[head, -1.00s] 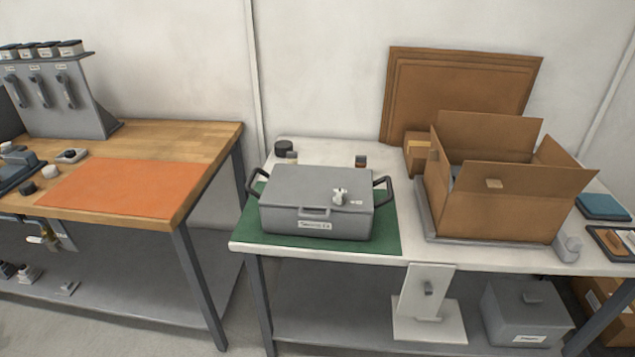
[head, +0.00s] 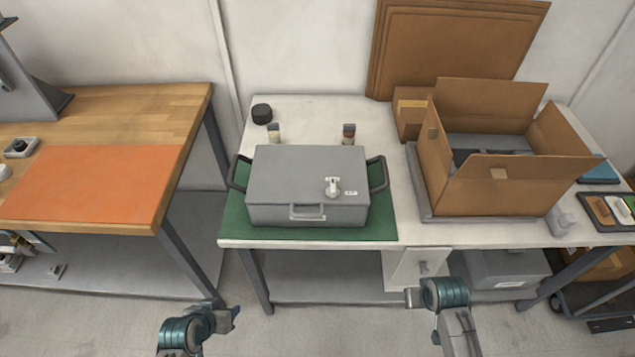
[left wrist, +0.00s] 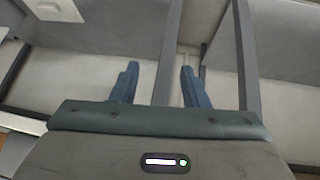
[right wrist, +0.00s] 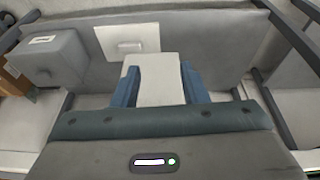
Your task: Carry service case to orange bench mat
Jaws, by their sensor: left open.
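The grey service case (head: 308,187) sits closed on a green mat (head: 235,222) on the white table. It has black side handles, a front handle and a small white fitting on its lid. The orange bench mat (head: 95,184) lies flat on the wooden bench to the left, bare where it shows. My left gripper (head: 225,314) is below and in front of the case, left of it; its fingers stand apart and empty in the left wrist view (left wrist: 159,80). My right gripper (head: 418,298) is below the table front, right of the case; its fingers are apart in the right wrist view (right wrist: 158,82).
An open cardboard box (head: 485,190) stands on a grey tray right of the case. Small bottles (head: 348,133) and a black jar (head: 262,114) stand behind the case. A gap with floor separates the bench and table.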

